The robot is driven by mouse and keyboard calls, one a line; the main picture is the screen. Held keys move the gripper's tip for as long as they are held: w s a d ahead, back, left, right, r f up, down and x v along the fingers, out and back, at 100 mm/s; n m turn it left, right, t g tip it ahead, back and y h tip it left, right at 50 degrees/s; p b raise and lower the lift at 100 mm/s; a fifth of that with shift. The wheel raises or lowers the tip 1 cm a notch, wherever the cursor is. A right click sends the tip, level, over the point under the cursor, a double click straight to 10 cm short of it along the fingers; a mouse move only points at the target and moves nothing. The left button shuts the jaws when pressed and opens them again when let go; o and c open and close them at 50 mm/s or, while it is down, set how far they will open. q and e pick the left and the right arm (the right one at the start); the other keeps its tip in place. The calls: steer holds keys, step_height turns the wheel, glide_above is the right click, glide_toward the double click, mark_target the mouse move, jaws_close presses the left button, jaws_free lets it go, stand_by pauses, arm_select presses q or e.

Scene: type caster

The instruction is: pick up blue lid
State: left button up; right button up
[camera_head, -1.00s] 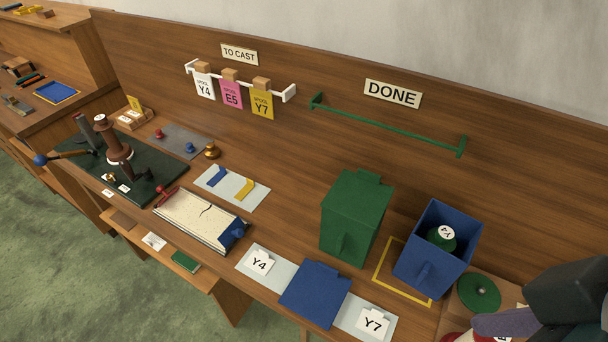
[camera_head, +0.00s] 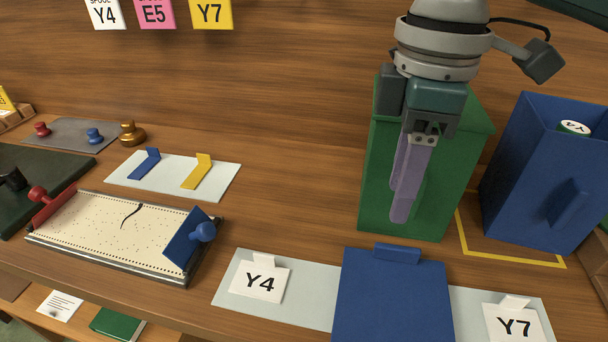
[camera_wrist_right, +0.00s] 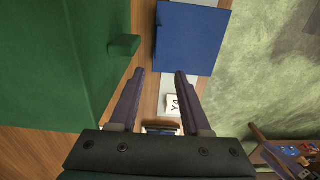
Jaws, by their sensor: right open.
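The blue lid (camera_head: 393,298) lies flat over a pale mat at the front edge of the bench, with a raised tab (camera_head: 397,253) at its back edge. It also shows in the right wrist view (camera_wrist_right: 190,38), ahead of the fingertips. My right gripper (camera_head: 402,215) points down in front of the green box, above and behind the lid and apart from it. Its purple fingers are apart and empty in the right wrist view (camera_wrist_right: 160,73). My left gripper is not in view.
The green box (camera_head: 470,165) stands close behind my right gripper. The open blue box (camera_head: 535,190) with a white-topped spool (camera_head: 574,127) is to its right. Cards Y4 (camera_head: 260,280) and Y7 (camera_head: 515,322) flank the lid. Bare wood (camera_head: 290,200) is clear left of the green box.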

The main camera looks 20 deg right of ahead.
mark_target(380, 244)
steer(key=shift+w+d+f, duration=0.15)
steer(key=shift+w+f, duration=0.15)
steer(key=shift+f, duration=0.35)
step_height(380, 244, down, 3)
steer(key=shift+s+f+b, duration=0.1)
steer(key=shift+f+b, duration=0.1)
steer(key=shift+b, duration=0.15)
steer(key=f, duration=0.3)
steer(key=f+b, duration=0.1)
steer(key=f, duration=0.1)
steer(key=shift+a+f, duration=0.25)
steer(key=shift+f, duration=0.05)
jaws_close()
